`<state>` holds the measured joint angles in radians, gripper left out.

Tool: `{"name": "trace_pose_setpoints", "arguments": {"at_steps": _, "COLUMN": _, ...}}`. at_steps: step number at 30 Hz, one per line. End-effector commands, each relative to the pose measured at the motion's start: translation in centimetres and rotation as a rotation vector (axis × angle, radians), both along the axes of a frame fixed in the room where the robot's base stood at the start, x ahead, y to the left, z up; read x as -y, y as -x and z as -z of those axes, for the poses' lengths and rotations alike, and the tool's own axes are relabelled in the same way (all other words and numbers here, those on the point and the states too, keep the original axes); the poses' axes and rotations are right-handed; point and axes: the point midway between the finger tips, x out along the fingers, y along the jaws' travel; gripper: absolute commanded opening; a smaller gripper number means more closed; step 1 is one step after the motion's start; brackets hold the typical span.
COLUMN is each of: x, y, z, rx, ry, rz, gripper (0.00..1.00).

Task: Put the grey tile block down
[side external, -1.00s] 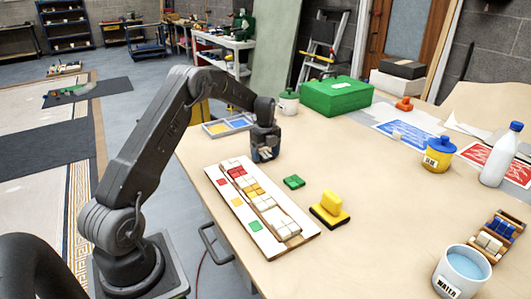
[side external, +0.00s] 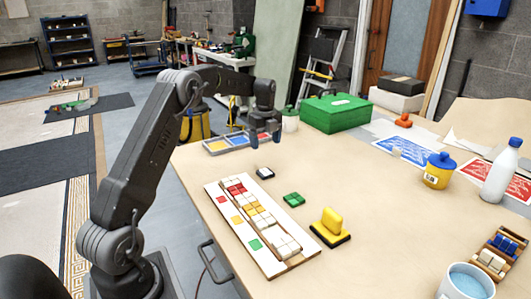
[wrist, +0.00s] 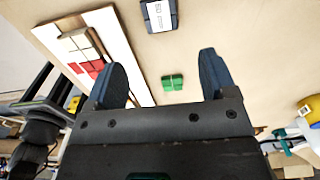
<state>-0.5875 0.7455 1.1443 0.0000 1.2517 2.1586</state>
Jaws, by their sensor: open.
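The grey tile block (side external: 265,173), dark-sided with a pale top, lies on the bare tabletop in the side view. My gripper (side external: 263,137) is open and empty, raised above the table and apart from the block. In the wrist view its two dark fingers (wrist: 160,80) stand wide apart with nothing held between them.
A green block (side external: 293,199) lies right of the board, and a yellow-handled block (side external: 330,227) stands nearer. A compartmented tray (side external: 218,147) lies behind, partly hidden by my gripper. A green box (side external: 336,113) stands at the back.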

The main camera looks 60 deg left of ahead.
Motion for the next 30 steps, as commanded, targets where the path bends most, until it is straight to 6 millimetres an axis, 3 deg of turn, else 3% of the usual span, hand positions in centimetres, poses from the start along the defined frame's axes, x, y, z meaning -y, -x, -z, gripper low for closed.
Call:
{"name": "trace_pose_setpoints", "arguments": {"at_steps": 4, "x": 0.6, "y": 0.1, "z": -1.4, "rx": 0.007, "ry": -0.004, "rz": -0.017, "gripper": 0.78}}
{"name": "trace_pose_setpoints", "arguments": {"at_steps": 7, "x": 2.8, "y": 0.4, "z": -3.5, "rx": 0.031, "ry": -0.017, "rz": -0.087, "gripper": 0.78}}
{"name": "trace_pose_setpoints", "arguments": {"at_steps": 11, "x": 7.9, "y": 2.0, "z": -7.5, "rx": 0.089, "ry": -0.032, "rz": -0.263, "gripper": 0.78}}
{"name": "trace_pose_setpoints", "arguments": {"at_steps": 14, "x": 12.4, "y": 4.2, "z": -10.3, "rx": 0.144, "ry": -0.029, "rz": -0.430, "gripper": 0.78}}
{"name": "trace_pose_setpoints", "arguments": {"at_steps": 18, "x": 18.1, "y": 8.4, "z": -13.0, "rx": 0.225, "ry": 0.002, "rz": -0.662, "gripper": 0.78}}
{"name": "trace_pose_setpoints", "arguments": {"at_steps": 22, "x": 22.7, "y": 13.1, "z": -14.3, "rx": 0.294, "ry": 0.059, "rz": -0.877, "gripper": 0.78}}
{"name": "trace_pose_setpoints", "arguments": {"at_steps": 27, "x": 27.4, "y": 19.7, "z": -13.9, "rx": 0.362, "ry": 0.173, "rz": -1.151, "gripper": 0.78}}
{"name": "trace_pose_setpoints", "arguments": {"at_steps": 30, "x": 29.3, "y": 23.2, "z": -12.9, "rx": 0.382, "ry": 0.248, "rz": -1.296, "gripper": 0.78}}
